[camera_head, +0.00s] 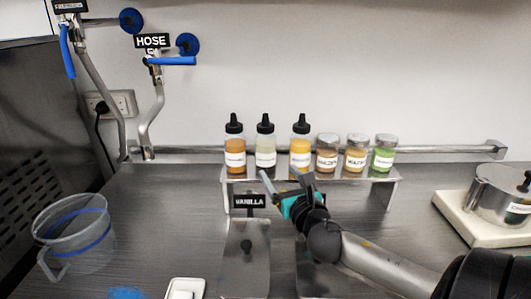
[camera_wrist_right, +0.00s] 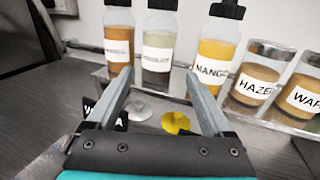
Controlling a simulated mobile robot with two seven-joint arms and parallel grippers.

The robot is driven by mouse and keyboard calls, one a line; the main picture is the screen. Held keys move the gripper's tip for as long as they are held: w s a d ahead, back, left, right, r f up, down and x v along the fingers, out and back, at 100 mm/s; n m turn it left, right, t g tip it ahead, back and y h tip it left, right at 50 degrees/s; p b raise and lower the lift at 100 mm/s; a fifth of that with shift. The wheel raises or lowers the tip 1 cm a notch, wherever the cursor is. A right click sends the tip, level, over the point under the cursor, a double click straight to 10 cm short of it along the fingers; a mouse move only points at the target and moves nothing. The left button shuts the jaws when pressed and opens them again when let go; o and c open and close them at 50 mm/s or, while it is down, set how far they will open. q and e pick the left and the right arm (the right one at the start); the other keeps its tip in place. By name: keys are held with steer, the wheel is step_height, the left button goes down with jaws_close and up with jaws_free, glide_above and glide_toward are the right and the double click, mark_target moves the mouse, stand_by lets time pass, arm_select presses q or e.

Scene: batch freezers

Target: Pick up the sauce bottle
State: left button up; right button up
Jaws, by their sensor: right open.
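Three sauce bottles with black pointed caps stand upright in a row on a raised metal shelf: a brown one (camera_head: 235,158), a whitish one (camera_head: 265,158) and a yellow one (camera_head: 300,160). In the right wrist view the yellow bottle (camera_wrist_right: 213,62) has a label starting "MANG". The whitish bottle (camera_wrist_right: 157,45) shows between my fingertips, beyond them; the brown bottle (camera_wrist_right: 118,45) is to its left. My right gripper (camera_head: 287,178) is open and empty, just in front of the shelf, apart from the bottles. My left gripper is not in view.
Lidded jars (camera_head: 356,157) stand right of the bottles on the shelf (camera_head: 350,178). A "VANILLA" sign (camera_head: 249,201) stands in front. A clear jug (camera_head: 75,240) is at left, a metal pot (camera_head: 498,195) at right.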

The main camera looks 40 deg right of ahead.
mark_target(269, 157)
steer(key=shift+x, duration=2.35)
steer(key=shift+r+b+x, duration=0.25)
steer(key=shift+x, duration=0.8)
steer(key=shift+r+b+x, duration=0.2)
steer(key=shift+b+x, duration=0.05)
steer(key=shift+x, duration=0.85)
steer(key=shift+w, duration=0.5)
steer(key=c, duration=1.1)
